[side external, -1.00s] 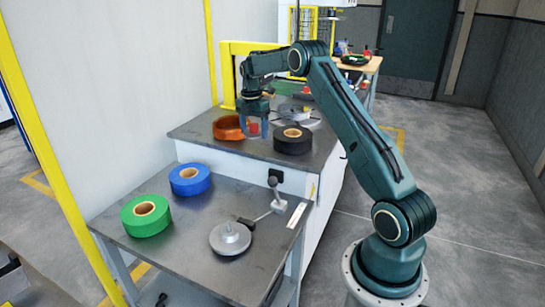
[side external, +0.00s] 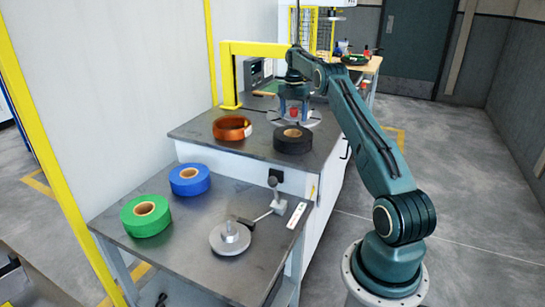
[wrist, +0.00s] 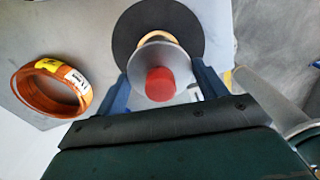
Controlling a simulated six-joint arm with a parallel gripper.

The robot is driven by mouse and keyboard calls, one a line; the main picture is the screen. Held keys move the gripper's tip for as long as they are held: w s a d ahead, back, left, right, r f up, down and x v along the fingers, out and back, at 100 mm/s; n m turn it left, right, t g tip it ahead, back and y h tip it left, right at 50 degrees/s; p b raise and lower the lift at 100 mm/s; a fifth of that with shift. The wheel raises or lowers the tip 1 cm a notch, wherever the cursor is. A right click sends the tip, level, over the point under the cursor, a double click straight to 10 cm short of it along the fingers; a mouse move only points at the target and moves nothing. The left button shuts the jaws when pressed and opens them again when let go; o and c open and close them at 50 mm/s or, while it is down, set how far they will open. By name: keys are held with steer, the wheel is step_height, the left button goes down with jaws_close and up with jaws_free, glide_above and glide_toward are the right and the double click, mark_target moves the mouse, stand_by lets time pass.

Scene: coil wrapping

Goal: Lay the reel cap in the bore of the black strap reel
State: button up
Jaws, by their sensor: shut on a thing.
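The reel cap is a pale grey disc (wrist: 172,57) with a red knob (wrist: 160,83). My gripper (wrist: 163,88) is shut on it, with one blue finger at each side. The black strap reel (side external: 293,143) lies flat on the grey bench. It also shows in the wrist view (wrist: 190,22), beyond the cap, which hides part of its tan core and bore. In the side view my gripper (side external: 293,110) appears just above and behind the reel, with the red knob between its fingers. The cap is apart from the reel as far as I can tell.
An orange coil (side external: 231,128) with a label lies left of the black reel. Blue (side external: 189,180) and green (side external: 146,215) reels and a grey spindle base (side external: 230,238) are on the lower front table. A yellow frame (side external: 229,75) stands behind.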

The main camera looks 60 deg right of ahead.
steer(key=shift+f, duration=2.45)
steer(key=shift+f, duration=0.7)
steer(key=o, duration=1)
steer(key=shift+a+f, duration=0.15)
steer(key=shift+o, duration=0.2)
steer(key=shift+w+r, duration=0.15)
steer(key=shift+r, duration=3.45)
